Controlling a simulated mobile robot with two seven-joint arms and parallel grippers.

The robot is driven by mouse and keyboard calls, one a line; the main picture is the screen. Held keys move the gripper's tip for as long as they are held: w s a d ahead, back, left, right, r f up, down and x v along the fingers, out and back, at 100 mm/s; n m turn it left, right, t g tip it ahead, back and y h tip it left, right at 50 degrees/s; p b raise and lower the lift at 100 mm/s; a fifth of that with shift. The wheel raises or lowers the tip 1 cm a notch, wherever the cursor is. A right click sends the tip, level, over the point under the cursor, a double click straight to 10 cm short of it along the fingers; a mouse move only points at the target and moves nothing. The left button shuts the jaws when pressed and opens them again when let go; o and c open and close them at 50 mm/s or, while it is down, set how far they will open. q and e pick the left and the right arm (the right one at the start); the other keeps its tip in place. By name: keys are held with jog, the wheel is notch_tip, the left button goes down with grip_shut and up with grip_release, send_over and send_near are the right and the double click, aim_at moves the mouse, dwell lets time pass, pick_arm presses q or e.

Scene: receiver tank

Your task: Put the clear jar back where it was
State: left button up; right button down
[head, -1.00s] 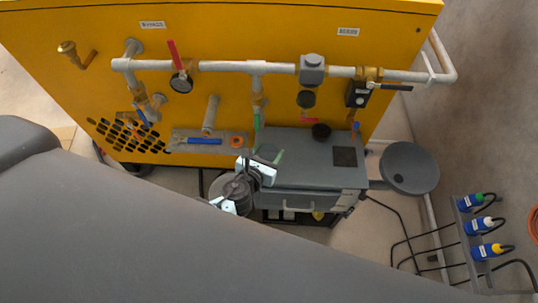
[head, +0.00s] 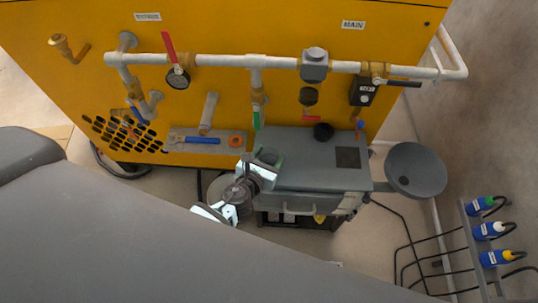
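My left gripper (head: 238,192) is just off the left front corner of the grey bench (head: 310,172). Its two pale fingers are spread, one on each side of a see-through, grey-looking round body that appears to be the clear jar (head: 240,190). The jar seems gripped between them, though its outline is hard to separate from the round grey thing below. My own grey arm covers the lower left and hides part of the hand. My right gripper is not in view.
A yellow cabinet (head: 300,25) carries a white pipe (head: 225,61) with valves and gauges. A shelf with a blue tool (head: 203,140) is left of the bench.

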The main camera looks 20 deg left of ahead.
pick_arm(q)
jog(key=o, duration=0.4)
jog(key=shift+r, duration=0.25)
jog(key=p+v, duration=0.2)
jog(key=v, duration=1)
jog(key=shift+f, duration=0.1)
